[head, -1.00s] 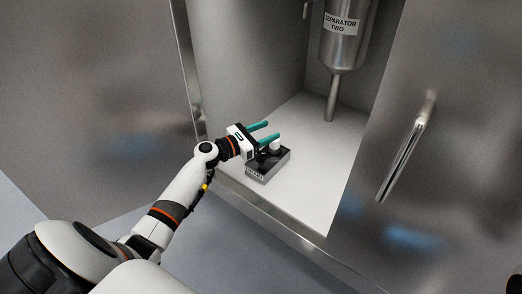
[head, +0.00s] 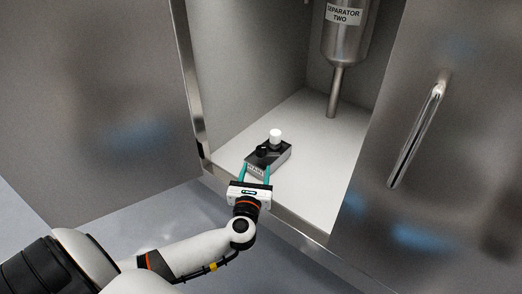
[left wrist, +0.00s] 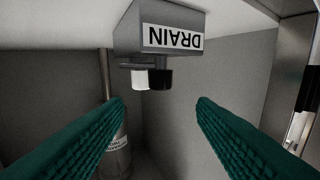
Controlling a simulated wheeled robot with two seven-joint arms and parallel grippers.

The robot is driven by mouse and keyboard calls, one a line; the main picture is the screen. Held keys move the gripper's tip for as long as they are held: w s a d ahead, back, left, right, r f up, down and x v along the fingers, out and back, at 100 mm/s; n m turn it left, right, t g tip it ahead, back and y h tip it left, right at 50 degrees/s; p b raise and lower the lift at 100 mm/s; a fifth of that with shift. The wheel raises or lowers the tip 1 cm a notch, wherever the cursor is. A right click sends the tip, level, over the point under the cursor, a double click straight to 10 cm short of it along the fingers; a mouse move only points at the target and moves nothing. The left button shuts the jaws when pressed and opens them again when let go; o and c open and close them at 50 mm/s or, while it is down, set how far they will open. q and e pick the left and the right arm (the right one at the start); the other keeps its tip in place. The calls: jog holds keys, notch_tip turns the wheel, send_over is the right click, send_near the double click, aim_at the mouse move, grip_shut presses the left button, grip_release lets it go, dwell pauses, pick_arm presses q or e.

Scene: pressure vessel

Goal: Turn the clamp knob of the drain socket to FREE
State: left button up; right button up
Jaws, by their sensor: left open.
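The drain socket (head: 280,158) is a small grey block on the cabinet floor. In the left wrist view the block (left wrist: 172,14) appears upside down with its DRAIN label. A black knob (head: 262,150) stands on its top towards the front, with a white round piece (head: 275,136) behind. The knob (left wrist: 161,79) and white piece (left wrist: 140,80) also show in the left wrist view. No FREE marking is readable. My left gripper (head: 256,168) is open and empty in front of the block's label side, its teal fingers (left wrist: 160,104) apart. My right gripper is not in view.
The cabinet floor (head: 310,130) is clear around the block. A steel vessel labelled SEPARATOR TWO (head: 345,38) hangs behind, its pipe (head: 334,92) reaching down. A steel door with a bar handle (head: 417,132) stands right. The cabinet's left edge (head: 190,90) is near my arm.

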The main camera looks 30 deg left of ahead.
aim_at(260, 152)
pick_arm(q)
jog(key=b+x, duration=0.4)
jog(key=x, duration=0.5)
jog(key=shift+w+a+f, duration=0.1)
jog(key=shift+w+f, duration=0.05)
jog(key=shift+w+a+b, duration=0.25)
jog(key=shift+w+b, duration=0.15)
jog(key=shift+w, duration=0.1)
